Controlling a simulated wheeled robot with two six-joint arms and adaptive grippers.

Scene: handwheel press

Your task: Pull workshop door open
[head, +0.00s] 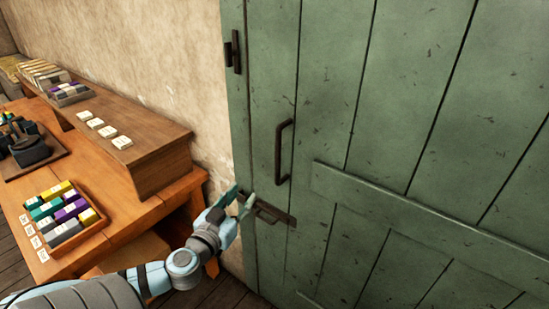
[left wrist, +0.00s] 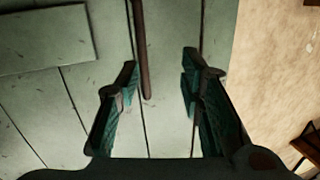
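The green plank workshop door (head: 400,130) fills the right of the head view and looks closed. Its dark upright pull handle (head: 283,152) stands out from the planks. A dark horizontal latch (head: 268,213) sits below the handle near the door's left edge. My left gripper (head: 245,200) is in front of the door by the latch, below and left of the handle. In the left wrist view the gripper (left wrist: 160,72) is open, and a dark bar, apparently the pull handle (left wrist: 143,50), shows between its fingertips, closer to the left finger. Contact cannot be told. My right gripper is out of view.
A wooden workbench (head: 125,233) stands left of the door, with a raised shelf (head: 160,150) and a tray of coloured blocks (head: 98,228). A plaster wall (head: 150,50) lies behind it. A hinge-like dark fitting (head: 234,52) is at the door's upper left.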

